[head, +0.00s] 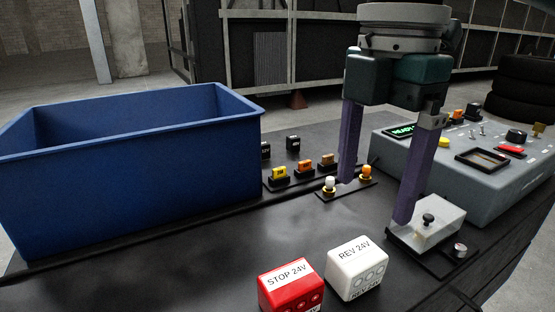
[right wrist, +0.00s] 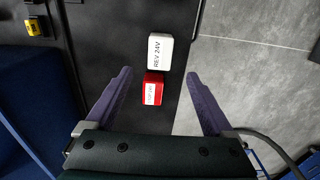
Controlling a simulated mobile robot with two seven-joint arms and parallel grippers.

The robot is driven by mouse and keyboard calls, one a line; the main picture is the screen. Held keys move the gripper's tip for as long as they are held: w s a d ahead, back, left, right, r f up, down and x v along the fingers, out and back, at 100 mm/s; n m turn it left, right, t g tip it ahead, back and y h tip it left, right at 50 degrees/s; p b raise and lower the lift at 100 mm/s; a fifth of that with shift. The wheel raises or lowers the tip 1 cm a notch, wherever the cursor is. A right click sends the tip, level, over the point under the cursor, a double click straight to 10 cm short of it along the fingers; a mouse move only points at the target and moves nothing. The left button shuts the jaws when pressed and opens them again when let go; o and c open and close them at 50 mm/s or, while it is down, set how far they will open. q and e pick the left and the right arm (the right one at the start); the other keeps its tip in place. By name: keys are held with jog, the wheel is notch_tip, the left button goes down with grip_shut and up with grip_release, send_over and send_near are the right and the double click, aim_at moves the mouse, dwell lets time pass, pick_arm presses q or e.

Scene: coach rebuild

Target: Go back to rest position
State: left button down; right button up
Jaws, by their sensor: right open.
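My right gripper (head: 375,202) comes down from the top of the head view with its two purple fingers wide apart and nothing between them. It also shows in the right wrist view (right wrist: 159,75). A white REV 24V block (head: 357,268) and a red STOP 24V block (head: 291,286) stand side by side on the dark bench at the front. Both blocks show in the right wrist view, the white one (right wrist: 160,52) beyond the red one (right wrist: 153,90), apart from the fingers. My left gripper is not in view.
A large blue bin (head: 130,170) fills the left. Small yellow, orange and brown fuses (head: 305,168) sit behind it to the right. A clear-covered switch (head: 430,220) stands close to one finger. A grey control console (head: 480,165) is at the right.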

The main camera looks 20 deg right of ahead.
jog(key=s+a+m+t+y+p, duration=0.25)
jog(key=s+a+m+p, duration=0.3)
jog(key=a+p, duration=0.45)
jog(key=s+d+r+m+t+h+p, duration=0.1)
jog(key=s+d+r+m+h+p, duration=0.15)
jog(key=s+d+m+p, duration=0.65)
notch_tip(320, 180, up, 38)
jog(key=s+a+m+p, duration=0.1)
jog(key=a+m+p, duration=0.1)
jog(key=p, duration=3.2)
jog(key=shift+s, duration=0.25)
jog(key=shift+a+m, duration=0.1)
jog(key=shift+m, duration=0.15)
